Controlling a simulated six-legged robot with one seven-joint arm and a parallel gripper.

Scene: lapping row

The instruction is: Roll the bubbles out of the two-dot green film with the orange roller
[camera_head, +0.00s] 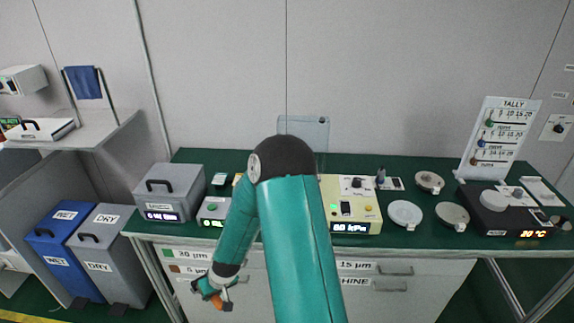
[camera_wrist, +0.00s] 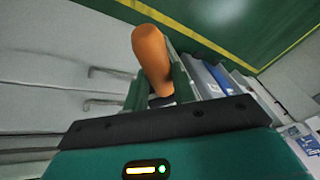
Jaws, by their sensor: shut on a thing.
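My gripper (camera_head: 213,292) hangs low in front of the cabinet drawers, left of centre in the head view. It is shut on an orange object, which looks like the handle of the orange roller (camera_head: 217,301). In the wrist view the orange handle (camera_wrist: 150,50) stands between the two fingers (camera_wrist: 158,85), with a dark part low between them. The rest of the roller does not show clearly. I cannot make out the two-dot green film; my arm hides part of the bench.
The green bench top (camera_head: 343,165) carries a grey lidded box (camera_head: 170,190), a cream kPa unit (camera_head: 350,205), several round plates and a black machine (camera_head: 508,210). Blue WET (camera_head: 62,240) and grey DRY (camera_head: 103,250) bins stand at left. Drawer handles (camera_head: 395,271) project from the cabinet front.

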